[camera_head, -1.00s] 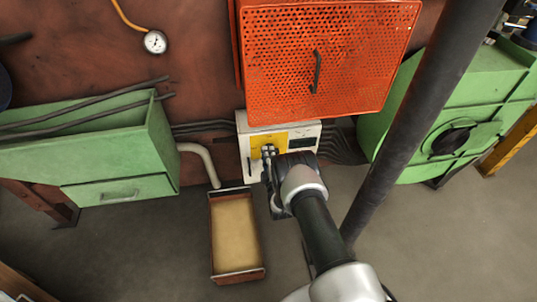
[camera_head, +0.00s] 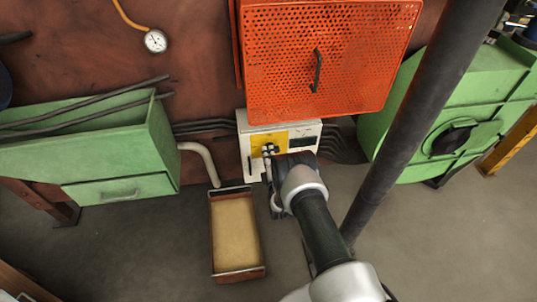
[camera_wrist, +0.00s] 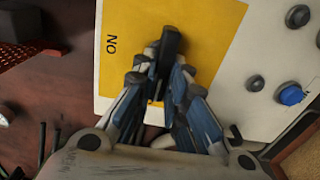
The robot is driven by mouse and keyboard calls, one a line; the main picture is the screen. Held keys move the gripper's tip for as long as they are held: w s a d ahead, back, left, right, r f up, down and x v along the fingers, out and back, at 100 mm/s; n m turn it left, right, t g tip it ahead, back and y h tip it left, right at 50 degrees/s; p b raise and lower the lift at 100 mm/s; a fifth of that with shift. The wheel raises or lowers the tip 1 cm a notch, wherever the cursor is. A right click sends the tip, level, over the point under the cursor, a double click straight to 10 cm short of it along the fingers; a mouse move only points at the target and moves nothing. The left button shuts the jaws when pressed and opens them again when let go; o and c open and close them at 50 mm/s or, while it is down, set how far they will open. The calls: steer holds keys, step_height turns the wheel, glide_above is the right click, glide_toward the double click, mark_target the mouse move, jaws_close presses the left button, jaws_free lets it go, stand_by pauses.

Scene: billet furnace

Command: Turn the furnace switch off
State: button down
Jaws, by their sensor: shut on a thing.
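The furnace switch is a dark lever (camera_wrist: 170,48) on a yellow plate (camera_wrist: 205,30) of a white control box (camera_head: 252,172). Part of the plate's lettering shows at its left in the wrist view. My gripper (camera_wrist: 163,75) is at the lever, its two fingers closed around it from either side. In the head view my gripper (camera_head: 268,152) reaches the yellow plate, and my wrist covers the right part of the box. The lever's base is hidden behind the fingers.
An orange perforated guard (camera_head: 325,65) hangs just above the box. A tray (camera_head: 236,235) stands on the floor below. A blue button (camera_wrist: 291,95) and dark knobs (camera_wrist: 298,16) sit beside the plate. A dark pole (camera_head: 415,105) stands to the right.

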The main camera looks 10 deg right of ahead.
steer(key=c, duration=1.6)
jaws_free()
steer(key=shift+s, duration=0.1)
steer(key=s, duration=1.2)
steer(key=shift+w, duration=0.1)
